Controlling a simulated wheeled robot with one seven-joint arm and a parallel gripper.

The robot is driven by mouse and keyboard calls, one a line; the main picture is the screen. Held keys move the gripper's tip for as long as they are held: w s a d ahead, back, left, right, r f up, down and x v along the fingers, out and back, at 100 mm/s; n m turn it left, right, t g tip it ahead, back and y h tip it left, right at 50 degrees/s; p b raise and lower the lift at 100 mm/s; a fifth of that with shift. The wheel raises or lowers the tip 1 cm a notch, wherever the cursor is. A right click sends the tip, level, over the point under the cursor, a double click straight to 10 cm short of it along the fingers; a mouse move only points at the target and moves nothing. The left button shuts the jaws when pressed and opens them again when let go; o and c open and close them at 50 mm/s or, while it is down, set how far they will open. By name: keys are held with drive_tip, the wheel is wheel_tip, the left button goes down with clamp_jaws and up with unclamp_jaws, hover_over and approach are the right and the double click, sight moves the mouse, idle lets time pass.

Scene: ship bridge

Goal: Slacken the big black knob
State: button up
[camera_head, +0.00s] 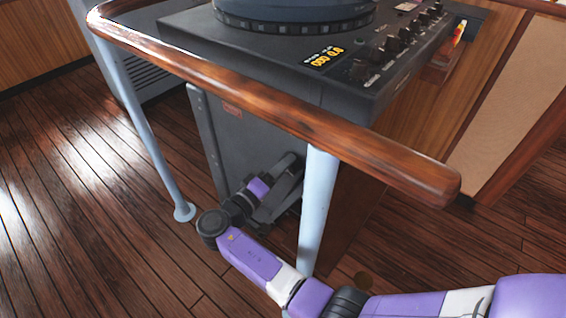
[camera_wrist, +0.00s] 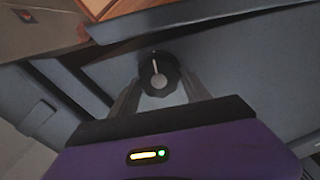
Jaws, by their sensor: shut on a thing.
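The big black knob (camera_wrist: 158,73) shows in the wrist view, a dark scalloped knob with a pale pointer line, on the grey console's side panel. My gripper (camera_wrist: 159,90) has one finger on each side of the knob and is shut on it. In the head view my gripper (camera_head: 290,175) is low against the front panel of the console (camera_head: 240,130), below the wooden rail. There the knob is hidden behind my gripper and wrist.
A wooden handrail (camera_head: 270,95) crosses above my arm. Pale metal posts (camera_head: 316,200) and (camera_head: 150,140) hold it up, and my arm passes close by the nearer post. The plank floor (camera_head: 80,200) at left is clear.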

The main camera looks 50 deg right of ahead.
drive_tip(key=shift+s+f+n+p, duration=0.15)
drive_tip(key=shift+n+p, duration=1.45)
drive_tip(key=shift+n, duration=1.4)
drive_tip(key=shift+w+f+n+p, duration=0.1)
drive_tip(key=shift+n+p, duration=1.5)
drive_tip(key=shift+n, duration=1.4)
drive_tip(key=shift+s+f+n+p, duration=0.15)
drive_tip(key=shift+n+p, duration=1.45)
drive_tip(key=shift+n, duration=1.4)
drive_tip(key=o, duration=1.4)
drive_tip(key=shift+c, duration=0.2)
drive_tip(key=a, duration=0.8)
drive_tip(key=shift+b, duration=0.35)
